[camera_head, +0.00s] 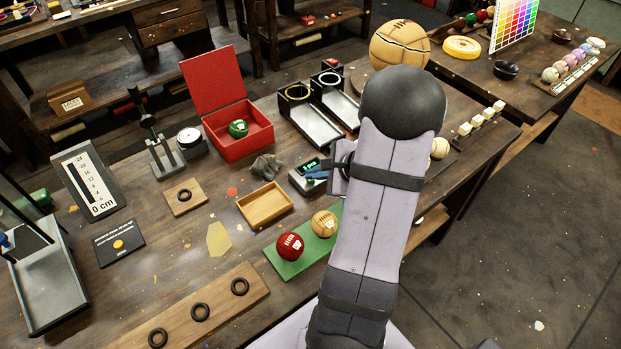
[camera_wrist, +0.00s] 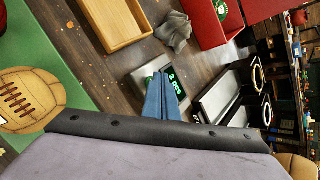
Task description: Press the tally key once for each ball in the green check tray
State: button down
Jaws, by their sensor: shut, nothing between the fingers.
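The green check tray (camera_head: 295,262) lies near the table's front, holding a red ball (camera_head: 290,246) and a tan ball (camera_head: 324,223); my arm hides its right part. In the wrist view the tan ball (camera_wrist: 30,100) shows on the green tray (camera_wrist: 75,60). The tally device (camera_head: 303,182) is a grey box with a lit green display, which also shows in the wrist view (camera_wrist: 176,83); I cannot read its text surely. My gripper (camera_head: 317,174), with blue fingers (camera_wrist: 163,78), is shut and empty over the device. The fingers hide the key; contact cannot be told.
A wooden tray (camera_head: 265,205) and a grey cloth (camera_head: 265,167) lie close to the device. A red open box (camera_head: 240,140) with a green ball and two ring-topped chutes (camera_head: 315,118) stand behind. A board with black rings (camera_head: 200,312) lies front left.

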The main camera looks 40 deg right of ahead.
jog(key=shift+r+p, duration=0.4)
jog(key=shift+r, duration=0.3)
jog(key=shift+r, duration=0.1)
notch_tip(320, 180, up, 5)
jog(key=p, duration=0.3)
jog(key=shift+p, duration=0.35)
jog(key=shift+a, duration=0.1)
dwell(0.5)
